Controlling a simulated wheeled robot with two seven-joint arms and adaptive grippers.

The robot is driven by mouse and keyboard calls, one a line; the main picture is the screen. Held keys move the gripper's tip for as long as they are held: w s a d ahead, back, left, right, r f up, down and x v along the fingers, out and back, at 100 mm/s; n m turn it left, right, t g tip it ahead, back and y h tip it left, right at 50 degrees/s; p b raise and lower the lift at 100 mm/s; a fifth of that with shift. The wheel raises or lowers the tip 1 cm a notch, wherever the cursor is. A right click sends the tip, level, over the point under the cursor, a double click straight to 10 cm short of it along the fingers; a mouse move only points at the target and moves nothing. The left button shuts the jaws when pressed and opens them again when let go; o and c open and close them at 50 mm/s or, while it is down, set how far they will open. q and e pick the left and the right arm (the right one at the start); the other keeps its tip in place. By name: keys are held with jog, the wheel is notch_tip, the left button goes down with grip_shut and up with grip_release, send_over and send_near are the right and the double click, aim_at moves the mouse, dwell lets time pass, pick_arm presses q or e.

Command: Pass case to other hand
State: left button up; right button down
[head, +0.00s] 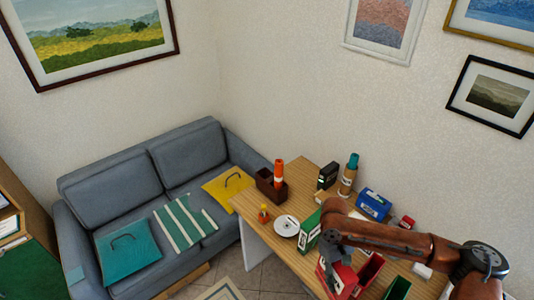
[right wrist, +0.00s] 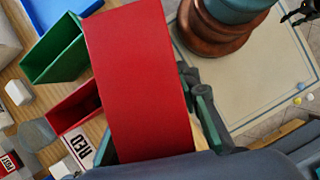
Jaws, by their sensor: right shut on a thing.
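A red case (right wrist: 140,80) fills the middle of the right wrist view, its broad plain face towards the camera. My right gripper (right wrist: 150,150) is shut on it, with a dark finger showing along its right edge. In the head view the red case (head: 345,279) hangs below my right gripper (head: 334,258) at the table's front edge. The arm covers part of it. A small black finger-like part, seemingly my left gripper (right wrist: 299,13), shows at the top right of the right wrist view. Its jaws are too small to judge.
An open red bin (head: 370,270) and a green bin (head: 397,289) stand on the wooden table beside the held case. A green box (head: 307,232), a disc on a plate (head: 286,227) and a blue box (head: 373,204) lie farther back. A grey sofa (head: 113,195) stands left.

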jog(key=m, duration=0.1)
jog(key=a+r+m+y+b, duration=0.1)
jog(key=m, duration=0.1)
jog(key=shift+w+r, duration=0.15)
jog(key=shift+w+a+r+m+y+b, duration=0.1)
jog(key=shift+a+r+m+y+b, duration=0.25)
jog(key=shift+r+m, duration=0.35)
